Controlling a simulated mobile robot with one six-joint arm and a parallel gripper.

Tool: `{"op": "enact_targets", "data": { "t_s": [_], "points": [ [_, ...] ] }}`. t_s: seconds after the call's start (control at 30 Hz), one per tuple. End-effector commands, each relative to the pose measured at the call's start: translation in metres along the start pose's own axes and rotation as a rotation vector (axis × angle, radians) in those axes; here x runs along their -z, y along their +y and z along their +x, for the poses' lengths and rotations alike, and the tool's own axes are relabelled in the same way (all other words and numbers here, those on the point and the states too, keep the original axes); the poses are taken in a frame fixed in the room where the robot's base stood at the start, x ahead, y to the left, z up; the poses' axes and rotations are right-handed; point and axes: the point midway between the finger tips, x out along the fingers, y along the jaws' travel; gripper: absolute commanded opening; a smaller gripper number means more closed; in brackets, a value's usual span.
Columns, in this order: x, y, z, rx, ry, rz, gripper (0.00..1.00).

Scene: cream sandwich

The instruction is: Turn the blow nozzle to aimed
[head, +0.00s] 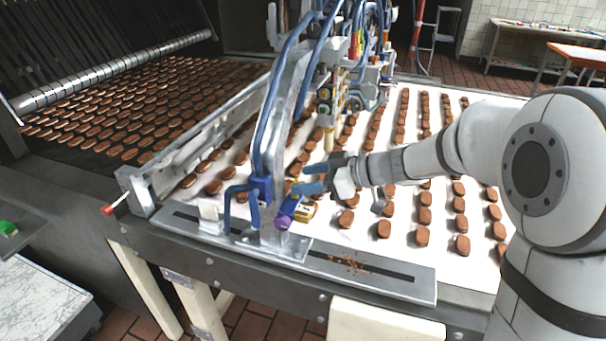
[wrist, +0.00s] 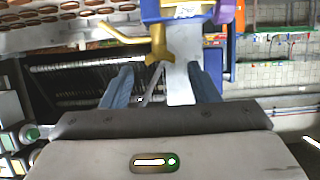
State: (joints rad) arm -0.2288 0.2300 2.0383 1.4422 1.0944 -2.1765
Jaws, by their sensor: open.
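The blow nozzle appears to be the small brass-yellow piece (head: 305,211) beside a purple knob (head: 287,208), low on the blue-clamped metal post (head: 270,140). In the wrist view the brass piece (wrist: 160,42) has a bent arm reaching left and a forked lower end. It sits under a blue block (wrist: 160,11) with a white label; the purple part (wrist: 225,12) is to its right. My gripper (head: 305,178) has blue fingers and is open, just above and beside the brass piece. In the wrist view my gripper (wrist: 160,78) has nothing clasped between its fingers. Any aim marking is unreadable.
A white conveyor belt (head: 340,240) carries rows of brown biscuits. A slotted metal rail (head: 390,280) with crumbs runs along the front. Blue hoses (head: 268,110) hang along the post. A red-tipped lever (head: 107,209) sticks out at left.

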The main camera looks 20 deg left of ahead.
Motion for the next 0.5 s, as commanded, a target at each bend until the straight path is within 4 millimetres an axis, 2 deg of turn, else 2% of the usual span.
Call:
{"op": "enact_targets", "data": {
  "t_s": [0.13, 0.4, 0.5],
  "points": [
    [0.0005, -0.0003, 0.0109, 0.001, 0.0, 0.002, 0.55],
    [-0.0004, -0.0001, 0.0128, -0.001, -0.001, 0.001, 0.55],
    [-0.0003, -0.0001, 0.0126, -0.001, -0.001, 0.001, 0.47]
  ]
}}
